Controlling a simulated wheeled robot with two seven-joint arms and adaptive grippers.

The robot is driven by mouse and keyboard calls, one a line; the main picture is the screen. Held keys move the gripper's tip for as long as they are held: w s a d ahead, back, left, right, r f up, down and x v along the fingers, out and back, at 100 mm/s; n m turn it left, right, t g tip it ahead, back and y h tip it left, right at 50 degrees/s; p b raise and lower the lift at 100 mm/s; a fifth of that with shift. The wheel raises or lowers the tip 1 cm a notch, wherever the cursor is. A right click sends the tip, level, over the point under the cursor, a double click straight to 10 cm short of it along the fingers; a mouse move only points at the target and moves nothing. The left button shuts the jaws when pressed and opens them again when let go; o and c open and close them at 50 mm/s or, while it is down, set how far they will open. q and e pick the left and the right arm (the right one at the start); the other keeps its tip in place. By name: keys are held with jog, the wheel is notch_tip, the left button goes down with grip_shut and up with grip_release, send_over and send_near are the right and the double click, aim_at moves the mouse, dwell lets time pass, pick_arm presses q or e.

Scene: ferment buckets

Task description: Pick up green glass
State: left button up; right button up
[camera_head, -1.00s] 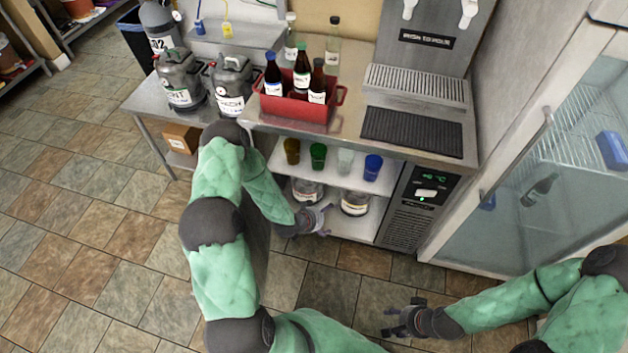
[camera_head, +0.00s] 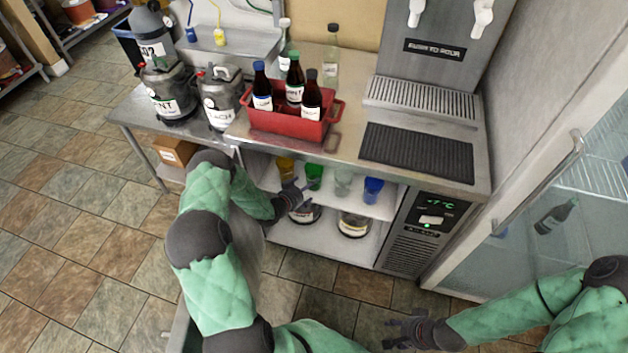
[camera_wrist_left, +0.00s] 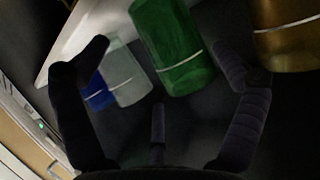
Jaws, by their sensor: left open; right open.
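The green glass (camera_head: 314,176) stands on the upper shelf under the counter, between an amber glass (camera_head: 285,167) on its left and a clear glass (camera_head: 343,182) on its right. A blue glass (camera_head: 373,189) is at the row's right end. My left gripper (camera_head: 297,196) is open at the shelf front, just before the green glass. In the left wrist view the green glass (camera_wrist_left: 172,45) shows ahead of the open fingers (camera_wrist_left: 165,75), closer to the right finger. It is not gripped. My right gripper (camera_head: 403,331) is open and empty over the floor at the lower right.
The shelf edge (camera_wrist_left: 72,40) runs close to the left gripper. Jars (camera_head: 354,224) stand on the lower shelf. Above is the counter with a red crate of bottles (camera_head: 290,124) and a drip mat (camera_head: 418,152). A glass-door fridge (camera_head: 560,200) stands at right.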

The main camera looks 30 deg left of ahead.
aim_at(314, 189)
pick_arm(q)
jog(key=b+x, duration=0.2)
jog(key=x, duration=0.2)
jog(key=shift+w, duration=0.1)
jog(key=shift+w+f, duration=0.1)
jog(key=shift+w, duration=0.4)
jog(key=c, duration=1.1)
